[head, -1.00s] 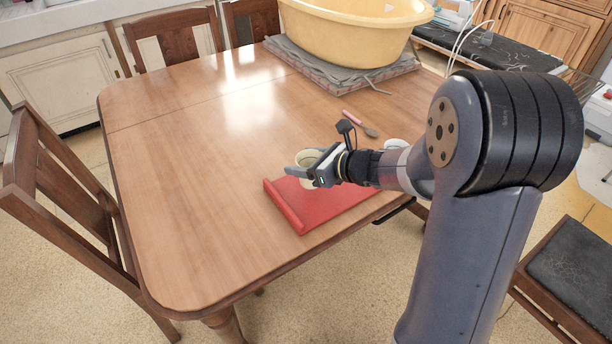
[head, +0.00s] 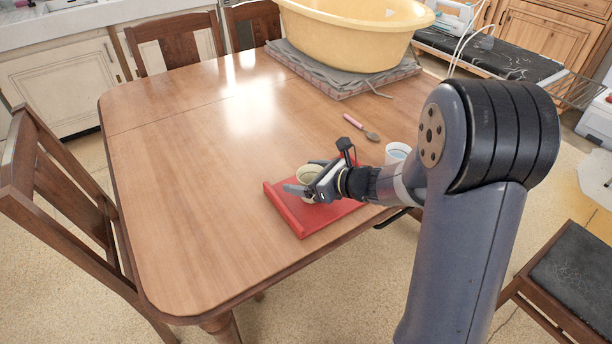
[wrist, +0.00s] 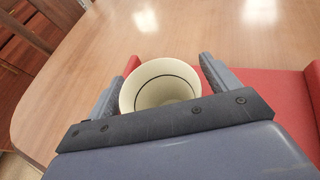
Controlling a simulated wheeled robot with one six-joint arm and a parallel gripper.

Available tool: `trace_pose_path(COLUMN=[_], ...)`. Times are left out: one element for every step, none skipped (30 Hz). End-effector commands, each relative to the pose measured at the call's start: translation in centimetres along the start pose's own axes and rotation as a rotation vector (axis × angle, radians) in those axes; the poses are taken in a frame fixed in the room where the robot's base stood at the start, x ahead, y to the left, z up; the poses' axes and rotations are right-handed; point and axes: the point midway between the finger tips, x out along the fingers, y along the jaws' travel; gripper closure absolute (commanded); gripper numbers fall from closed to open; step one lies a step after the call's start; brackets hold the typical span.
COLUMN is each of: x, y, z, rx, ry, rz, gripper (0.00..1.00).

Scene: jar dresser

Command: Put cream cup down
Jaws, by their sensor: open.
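The cream cup (head: 307,174) is upright at the red tray (head: 322,216), partly hidden behind my gripper in the head view. In the wrist view the cup (wrist: 158,86) shows its round rim and empty inside, with a dark line around the inside. My gripper (head: 300,187) is low over the tray with its fingers on either side of the cup. The fingers are open, and in the wrist view (wrist: 158,80) the left one is close to the cup while a gap shows at the right. The cup's base is hidden.
A white cup (head: 397,152) stands behind my wrist, and a spoon with a pink handle (head: 354,122) lies farther back. A yellow basin (head: 350,35) sits on a folded cloth (head: 350,80) at the far side. The left part of the wooden table (head: 190,180) is clear.

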Motion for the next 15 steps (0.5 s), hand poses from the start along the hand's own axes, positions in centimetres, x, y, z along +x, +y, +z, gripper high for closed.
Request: trace_pose_path(x=[0.0, 0.0, 0.0, 0.0, 0.0, -0.1, -0.1, -0.2, -0.5, -0.9, -1.5, -2.2, -2.9, -3.6, -4.5], y=[0.0, 0.0, 0.0, 0.0, 0.0, 0.0, 0.0, 0.0, -0.1, -0.1, -0.1, -0.1, -0.1, -0.2, -0.2], z=[0.0, 0.0, 0.0, 0.0, 0.1, 0.1, 0.3, 0.4, 0.5, 0.4, 0.4, 0.4, 0.4, 0.5, 0.5], rx=[0.0, 0.0, 0.0, 0.0, 0.0, 0.0, 0.0, 0.0, 0.0, 0.0, 0.001, 0.001, 0.001, 0.001, 0.001], ry=[0.0, 0.0, 0.0, 0.0, 0.0, 0.0, 0.0, 0.0, 0.0, -0.001, -0.002, -0.001, -0.001, -0.002, -0.001], rz=[0.0, 0.0, 0.0, 0.0, 0.0, 0.0, 0.0, 0.0, -0.002, -0.003, -0.004, -0.005, -0.006, -0.006, -0.006], gripper=[0.17, 0.17, 0.17, 0.17, 0.17, 0.17, 0.17, 0.17, 0.17, 0.17, 0.17, 0.17, 0.17, 0.17, 0.17])
